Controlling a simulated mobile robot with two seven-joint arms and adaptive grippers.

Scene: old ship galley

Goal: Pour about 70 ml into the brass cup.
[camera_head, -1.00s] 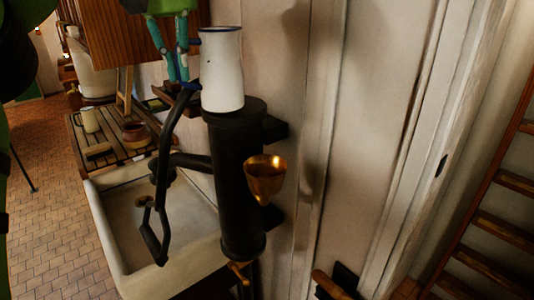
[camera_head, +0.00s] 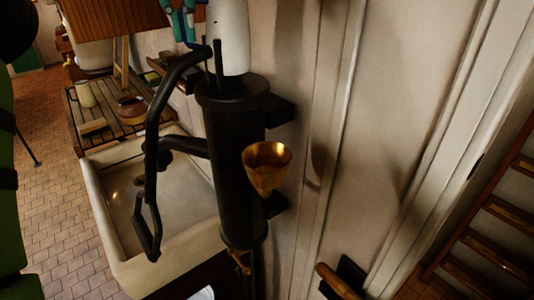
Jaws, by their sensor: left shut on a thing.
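The brass cup (camera_head: 267,165) is a funnel-shaped, shiny cup at the front right side of the black hand pump (camera_head: 232,165). Its mouth faces up; its contents cannot be made out. A white enamel jug (camera_head: 228,40) is upright behind the top of the pump, its upper part cut off by the picture's top edge. My left gripper (camera_head: 183,22), with teal fingers, is shut beside the jug's left side, at its blue handle. The exact grip is partly cut off. My right gripper is not in view.
The pump's bent black handle (camera_head: 150,170) stands left of its cylinder, over a pale stone sink (camera_head: 110,230). A slatted drainboard (camera_head: 100,120) holds a brown pot (camera_head: 132,109) and a cream mug (camera_head: 85,95). A panelled wall and a wooden ladder (camera_head: 490,220) are at right.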

